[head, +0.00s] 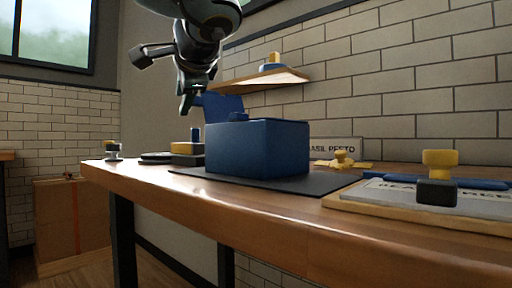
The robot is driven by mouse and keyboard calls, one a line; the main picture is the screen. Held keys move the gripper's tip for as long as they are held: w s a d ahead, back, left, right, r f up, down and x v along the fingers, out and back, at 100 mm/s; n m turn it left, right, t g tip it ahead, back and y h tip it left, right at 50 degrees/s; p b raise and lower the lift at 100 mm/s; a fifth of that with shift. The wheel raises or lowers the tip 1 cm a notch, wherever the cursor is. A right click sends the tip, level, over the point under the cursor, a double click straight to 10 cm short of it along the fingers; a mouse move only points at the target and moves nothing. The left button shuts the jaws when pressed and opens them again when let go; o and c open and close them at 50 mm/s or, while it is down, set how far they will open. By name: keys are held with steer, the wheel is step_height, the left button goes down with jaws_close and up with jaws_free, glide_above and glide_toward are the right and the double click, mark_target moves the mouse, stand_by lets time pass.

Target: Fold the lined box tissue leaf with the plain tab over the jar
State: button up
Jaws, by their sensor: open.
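A blue box (257,148) stands on a dark mat on the wooden table, in the middle of the head view. A blue leaf (226,104) stands up, tilted, behind the box's left end. I cannot make out a plain tab on it. A small blue piece (237,116) shows just above the box's rim; I cannot tell whether it is part of the jar. The inside of the box is hidden by its front walls, and no jar is clearly visible. My gripper (187,103) points down, open and empty, above and left of the box, close to the leaf's left edge.
A yellow stamp (341,157) and a lettered board (470,195) with a yellow-and-black stamp (438,178) lie right. A wooden wall shelf (262,79) hangs behind. The table's front edge is clear.

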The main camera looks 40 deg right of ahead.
steer(key=r, duration=0.1)
steer(key=a+r, duration=0.1)
steer(key=r, duration=0.1)
steer(key=s+a+r, duration=0.1)
steer(key=shift+r, duration=0.2)
stand_by(0.6)
steer(key=shift+s+a, duration=0.15)
